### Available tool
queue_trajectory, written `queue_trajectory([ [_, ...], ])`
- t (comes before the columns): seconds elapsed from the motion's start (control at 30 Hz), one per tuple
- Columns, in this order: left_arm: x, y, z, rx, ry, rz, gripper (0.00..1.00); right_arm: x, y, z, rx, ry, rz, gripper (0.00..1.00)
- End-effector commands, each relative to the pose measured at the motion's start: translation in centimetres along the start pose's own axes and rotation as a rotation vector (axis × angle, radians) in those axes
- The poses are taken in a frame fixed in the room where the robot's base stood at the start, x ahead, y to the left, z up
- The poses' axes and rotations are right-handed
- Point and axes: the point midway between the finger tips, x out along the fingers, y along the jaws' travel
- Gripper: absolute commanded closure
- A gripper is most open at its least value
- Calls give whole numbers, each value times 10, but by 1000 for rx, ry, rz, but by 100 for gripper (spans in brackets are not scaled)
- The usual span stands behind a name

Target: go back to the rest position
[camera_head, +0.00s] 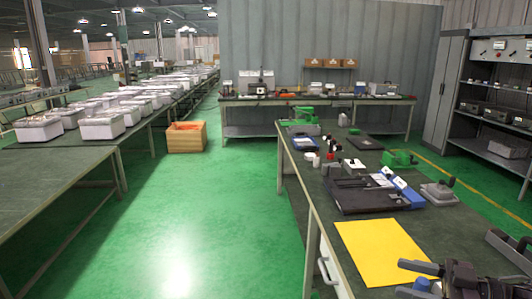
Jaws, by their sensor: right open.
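My right gripper (402,278) is in the lower right corner of the head view, partly cut off by the bottom edge. Its dark fingers point left and are apart, close to the front part of the workbench (319,206). A small blue piece (422,284) shows by the fingers; I cannot tell what it is. I see nothing held between the fingers. My left gripper is not in view.
A yellow sheet (382,252) lies on the workbench before a black fixture (366,197). Blue-and-white parts (402,187), a grey clamp block (439,193) and green tools (400,159) stand beyond. A wooden crate (187,138) stands on the floor. The green aisle (195,225) is clear.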

Motion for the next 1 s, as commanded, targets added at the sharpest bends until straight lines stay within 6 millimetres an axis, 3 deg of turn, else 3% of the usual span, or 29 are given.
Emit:
queue_trajectory([
  [0.27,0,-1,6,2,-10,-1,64,27,4,50,-48,-73,210,44],
  [0.57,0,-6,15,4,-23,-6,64,49,-5,128,-34,-319,612,44],
  [0.67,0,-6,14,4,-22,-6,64,45,-20,151,23,-452,737,44],
  [0.8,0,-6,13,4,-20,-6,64,34,-54,180,154,-662,852,44],
  [1.0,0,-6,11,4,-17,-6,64,19,-107,200,341,-895,884,44],
])
